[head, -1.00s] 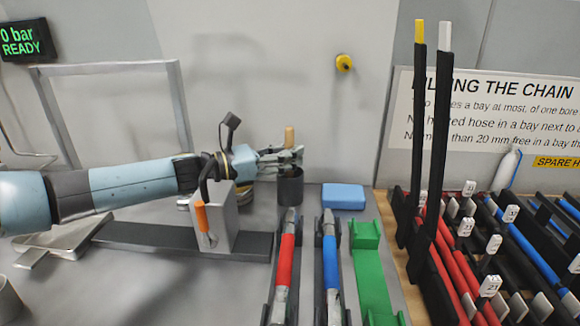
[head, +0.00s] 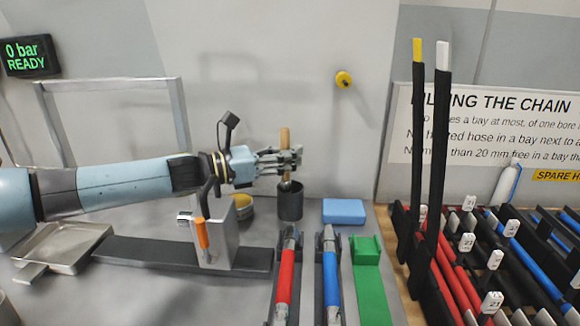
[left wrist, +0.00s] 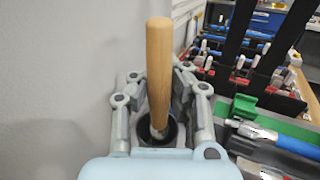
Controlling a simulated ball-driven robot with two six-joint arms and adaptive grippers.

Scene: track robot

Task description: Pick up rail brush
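The rail brush (head: 285,138) has a plain wooden handle that stands upright. My left gripper (head: 286,160) comes in from the left and is shut on it below the handle's top. The lower end of the brush still reaches into the black cup (head: 290,203), and its bristles are hidden. In the left wrist view the wooden handle (left wrist: 159,65) rises between the fingers of the left gripper (left wrist: 159,95), with the dark cup mouth (left wrist: 158,130) below. My right gripper is not in view.
A blue block (head: 343,211) lies right of the cup. Red (head: 285,275) and blue (head: 331,280) hose pieces sit in holders in front, beside a green holder (head: 368,275). A grey block with an orange handle (head: 201,232) stands under the left arm. Tall black posts rise at right.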

